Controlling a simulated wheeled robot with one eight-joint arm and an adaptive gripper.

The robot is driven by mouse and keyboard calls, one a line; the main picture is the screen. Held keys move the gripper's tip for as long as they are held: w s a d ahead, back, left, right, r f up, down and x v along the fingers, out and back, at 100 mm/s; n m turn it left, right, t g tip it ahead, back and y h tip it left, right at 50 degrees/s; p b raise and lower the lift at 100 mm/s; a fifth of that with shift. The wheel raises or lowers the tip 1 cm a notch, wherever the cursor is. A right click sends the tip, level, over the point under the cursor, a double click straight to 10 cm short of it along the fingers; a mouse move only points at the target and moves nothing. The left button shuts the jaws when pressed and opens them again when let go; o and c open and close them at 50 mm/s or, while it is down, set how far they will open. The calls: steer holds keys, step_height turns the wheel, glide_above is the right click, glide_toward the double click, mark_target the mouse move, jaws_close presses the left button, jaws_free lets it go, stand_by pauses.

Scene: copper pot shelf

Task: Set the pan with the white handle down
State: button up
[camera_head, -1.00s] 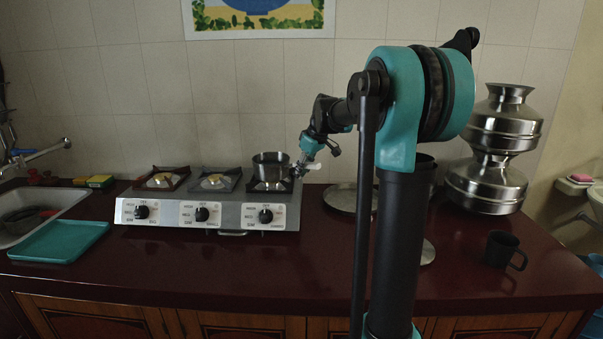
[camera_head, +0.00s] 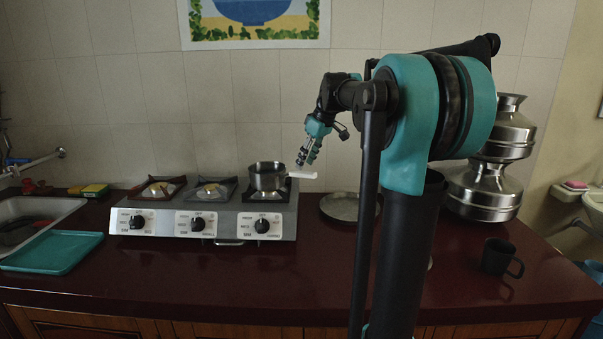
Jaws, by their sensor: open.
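The pan (camera_head: 267,178) is a small dark metal pot with a white handle (camera_head: 302,174) that points right. It sits on the right burner of the stove (camera_head: 202,216). My gripper (camera_head: 303,160) is open and empty, a little above the white handle and apart from it. The fingers point down and to the left. The exact gap between the fingertips is too small to see.
A round metal plate (camera_head: 345,207) lies right of the stove, partly behind my arm. Stacked steel pots (camera_head: 487,190) and a dark mug (camera_head: 500,257) stand at the right. A teal tray (camera_head: 52,251) lies at the left near the sink (camera_head: 30,212). The front counter is clear.

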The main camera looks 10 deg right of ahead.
steer(key=shift+v, duration=1.4)
